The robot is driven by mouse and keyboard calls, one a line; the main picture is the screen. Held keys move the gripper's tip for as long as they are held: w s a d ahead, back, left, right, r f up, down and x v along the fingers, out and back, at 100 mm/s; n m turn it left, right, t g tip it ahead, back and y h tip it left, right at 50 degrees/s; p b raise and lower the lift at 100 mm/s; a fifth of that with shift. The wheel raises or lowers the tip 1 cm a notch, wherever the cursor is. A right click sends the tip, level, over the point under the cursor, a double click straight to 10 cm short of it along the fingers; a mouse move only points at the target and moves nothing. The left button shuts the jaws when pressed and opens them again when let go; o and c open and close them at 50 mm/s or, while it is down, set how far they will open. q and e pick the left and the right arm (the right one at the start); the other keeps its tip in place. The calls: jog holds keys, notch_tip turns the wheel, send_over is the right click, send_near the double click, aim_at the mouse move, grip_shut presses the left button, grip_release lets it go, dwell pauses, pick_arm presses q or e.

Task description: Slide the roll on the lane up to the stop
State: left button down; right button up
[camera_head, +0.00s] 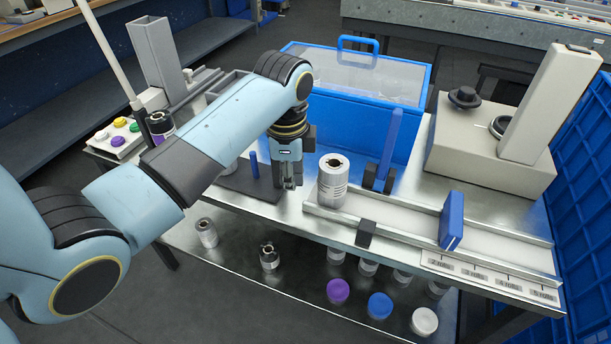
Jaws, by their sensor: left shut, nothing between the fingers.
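The white roll (333,184) stands upright at the left end of the metal lane (400,226). A blue plate (452,222) stands across the lane further right and looks like the stop; a bare stretch of lane lies between it and the roll. My left gripper (289,186) points down just left of the roll, with its fingers shut and empty. A small gap shows between gripper and roll; whether they touch at depth is hard to tell. My right gripper is not in view.
A black block (366,233) sits at the lane's front edge. A blue upright with a black base (386,150) stands behind the lane. A grey machine (490,150) is at the back right, a blue bin (350,125) behind. Several rolls and coloured caps lie on the lower shelf (230,262).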

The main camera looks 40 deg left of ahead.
pick_arm(q)
jog(key=w+r+m, duration=0.3)
jog(key=w+r, duration=0.1)
jog(key=w, duration=0.1)
jog(key=shift+m+g, duration=0.3)
notch_tip(320, 180, down, 8)
jog(key=shift+w+a+f+b, duration=0.15)
jog(key=shift+f+b, duration=0.05)
jog(key=shift+b, duration=0.35)
jog(key=shift+f, duration=0.65)
